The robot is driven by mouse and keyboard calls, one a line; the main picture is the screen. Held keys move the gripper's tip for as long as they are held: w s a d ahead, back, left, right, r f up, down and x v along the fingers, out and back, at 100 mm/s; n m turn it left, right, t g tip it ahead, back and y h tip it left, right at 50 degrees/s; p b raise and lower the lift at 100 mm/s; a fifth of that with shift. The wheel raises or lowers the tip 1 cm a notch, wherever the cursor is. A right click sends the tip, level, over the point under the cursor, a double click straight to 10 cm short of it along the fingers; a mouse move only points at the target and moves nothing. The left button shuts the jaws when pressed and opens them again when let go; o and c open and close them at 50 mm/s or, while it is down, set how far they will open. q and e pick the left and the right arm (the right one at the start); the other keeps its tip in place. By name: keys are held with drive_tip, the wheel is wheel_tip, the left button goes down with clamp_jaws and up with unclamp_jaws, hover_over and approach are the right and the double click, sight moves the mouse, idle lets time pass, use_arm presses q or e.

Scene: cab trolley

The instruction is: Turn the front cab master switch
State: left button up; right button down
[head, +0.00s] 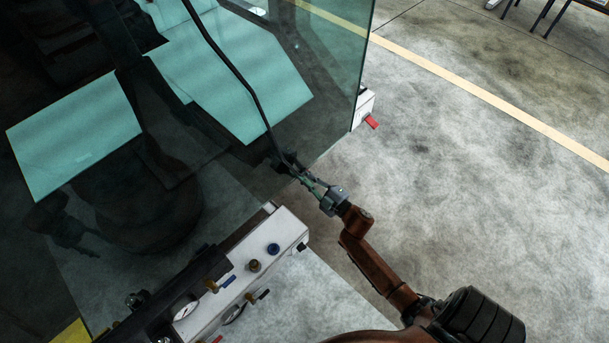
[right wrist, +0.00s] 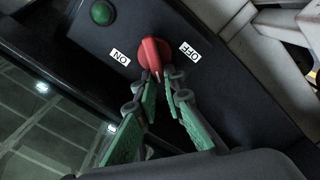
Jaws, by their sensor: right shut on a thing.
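The master switch is a red rotary knob (right wrist: 152,52) on a dark panel (right wrist: 205,75) in the right wrist view. An ON label (right wrist: 120,57) is at its left and an OFF label (right wrist: 189,50) at its right. My right gripper (right wrist: 163,84) has its green fingers closed on the knob's near end, which points down in the picture between the labels. In the head view my right gripper (head: 300,176) reaches to the lower edge of the cab glass; I cannot make out the knob there. My left gripper is not in view.
A green button (right wrist: 102,12) sits left of the switch on the panel. In the head view, a white console (head: 290,233) with knobs and gauges stands below my right gripper. The cab glass (head: 335,60) rises beyond it.

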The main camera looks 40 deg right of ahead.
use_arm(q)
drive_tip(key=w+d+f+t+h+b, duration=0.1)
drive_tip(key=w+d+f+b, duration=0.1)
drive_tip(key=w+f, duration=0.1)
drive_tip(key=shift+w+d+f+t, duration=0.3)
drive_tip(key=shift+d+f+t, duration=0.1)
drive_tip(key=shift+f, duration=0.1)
use_arm(e)
drive_tip(key=shift+s+a+f+n, duration=0.1)
drive_tip(key=shift+f+n, duration=0.2)
drive_tip(key=shift+n, duration=0.9)
drive_tip(key=shift+w+a+f+n, duration=0.1)
drive_tip(key=shift+f+n, duration=0.15)
drive_tip(key=shift+n, duration=0.95)
drive_tip(key=shift+s+f+n, duration=0.1)
drive_tip(key=shift+f+n, duration=0.2)
drive_tip(key=shift+n, duration=0.9)
drive_tip(key=c, duration=2)
unclamp_jaws()
drive_tip(key=shift+r, duration=0.1)
drive_tip(key=s, duration=0.8)
drive_tip(key=s+d, duration=0.1)
drive_tip(key=s, duration=0.3)
